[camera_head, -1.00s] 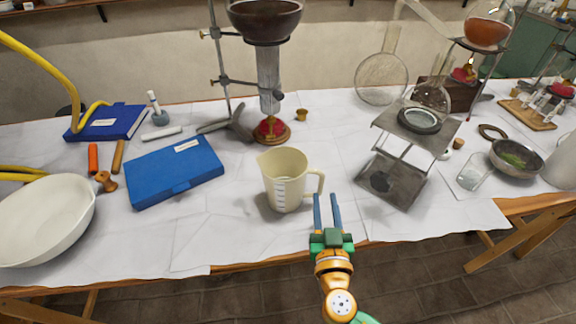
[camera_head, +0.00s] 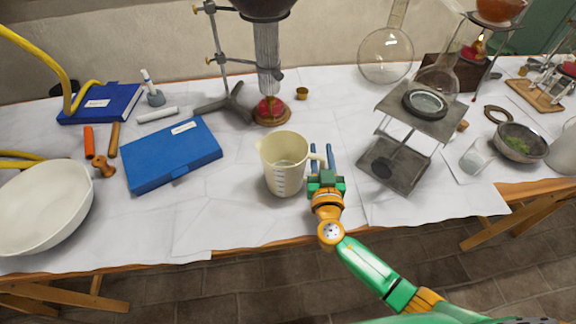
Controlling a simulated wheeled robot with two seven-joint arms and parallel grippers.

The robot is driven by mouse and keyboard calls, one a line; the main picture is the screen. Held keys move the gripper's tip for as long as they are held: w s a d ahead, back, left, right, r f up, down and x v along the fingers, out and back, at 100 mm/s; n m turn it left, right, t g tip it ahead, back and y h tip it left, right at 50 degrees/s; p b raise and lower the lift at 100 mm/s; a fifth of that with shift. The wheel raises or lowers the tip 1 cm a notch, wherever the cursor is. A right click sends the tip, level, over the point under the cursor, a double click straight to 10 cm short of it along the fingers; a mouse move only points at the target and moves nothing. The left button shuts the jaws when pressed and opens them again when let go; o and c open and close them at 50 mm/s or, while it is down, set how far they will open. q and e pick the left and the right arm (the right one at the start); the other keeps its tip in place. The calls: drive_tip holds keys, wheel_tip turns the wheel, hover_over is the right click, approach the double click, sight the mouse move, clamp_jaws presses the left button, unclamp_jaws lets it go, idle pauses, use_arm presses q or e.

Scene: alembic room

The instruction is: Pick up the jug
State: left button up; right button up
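The jug (camera_head: 282,163) is a cream measuring jug with printed marks, standing upright near the front middle of the table. Its handle (camera_head: 318,160) points right. My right gripper (camera_head: 321,153) is at the handle, with its two blue fingers pointing away toward the back of the table. The fingers are apart, and the handle appears to lie at or between them. I cannot tell whether they touch it. My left gripper is not in view.
A blue case (camera_head: 172,155) lies left of the jug, and a white bowl (camera_head: 42,205) is at far left. A metal lab jack (camera_head: 398,160) with glassware stands to the right. A stand with a burner (camera_head: 271,112) is behind. The table's front edge is close.

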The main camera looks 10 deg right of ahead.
clamp_jaws()
idle(1.3)
